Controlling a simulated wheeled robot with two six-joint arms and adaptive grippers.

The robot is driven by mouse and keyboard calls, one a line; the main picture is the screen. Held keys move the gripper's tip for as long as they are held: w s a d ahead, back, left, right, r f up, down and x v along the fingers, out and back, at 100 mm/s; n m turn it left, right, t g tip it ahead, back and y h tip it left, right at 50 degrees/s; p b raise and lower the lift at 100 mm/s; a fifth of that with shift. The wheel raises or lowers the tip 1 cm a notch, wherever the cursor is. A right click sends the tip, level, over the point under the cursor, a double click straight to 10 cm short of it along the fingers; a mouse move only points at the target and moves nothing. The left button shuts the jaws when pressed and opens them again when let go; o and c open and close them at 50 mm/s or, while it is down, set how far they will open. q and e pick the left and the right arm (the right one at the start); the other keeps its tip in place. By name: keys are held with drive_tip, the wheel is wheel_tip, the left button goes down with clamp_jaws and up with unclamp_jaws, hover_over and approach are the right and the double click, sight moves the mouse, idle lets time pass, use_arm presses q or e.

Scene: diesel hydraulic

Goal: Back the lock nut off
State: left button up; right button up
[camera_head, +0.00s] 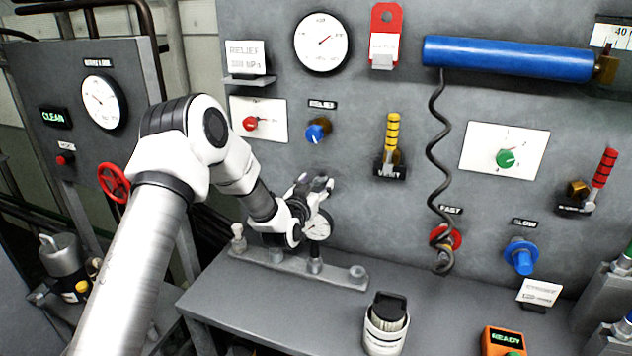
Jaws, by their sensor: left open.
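My left gripper (316,187) is open in front of the grey panel, with its fingers pointing up and to the right. No object shows between its fingers. It is below the blue knob (318,131) under a small black label, and apart from it. I cannot make out a lock nut for certain; a small fitting behind the blue knob is too small to tell. My right gripper is not in view.
A metal manifold bar (330,270) with upright fittings lies under my left wrist on the bench (250,320). A white and black object (386,324) stands at the bench front. A black coiled hose (437,170) hangs from the blue cylinder (510,60). A yellow-banded lever (392,140) juts out.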

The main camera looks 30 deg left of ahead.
use_arm(q)
clamp_jaws()
drive_tip(key=shift+f+n+b, duration=0.15)
drive_tip(key=shift+n+b, duration=0.35)
drive_tip(key=shift+b, duration=0.4)
drive_tip(key=n+b, duration=0.5)
drive_tip(key=b, duration=0.1)
drive_tip(key=shift+n, duration=0.3)
drive_tip(key=shift+r+n+b, duration=0.2)
drive_tip(key=shift+n+b, duration=0.2)
drive_tip(key=shift+n, duration=0.2)
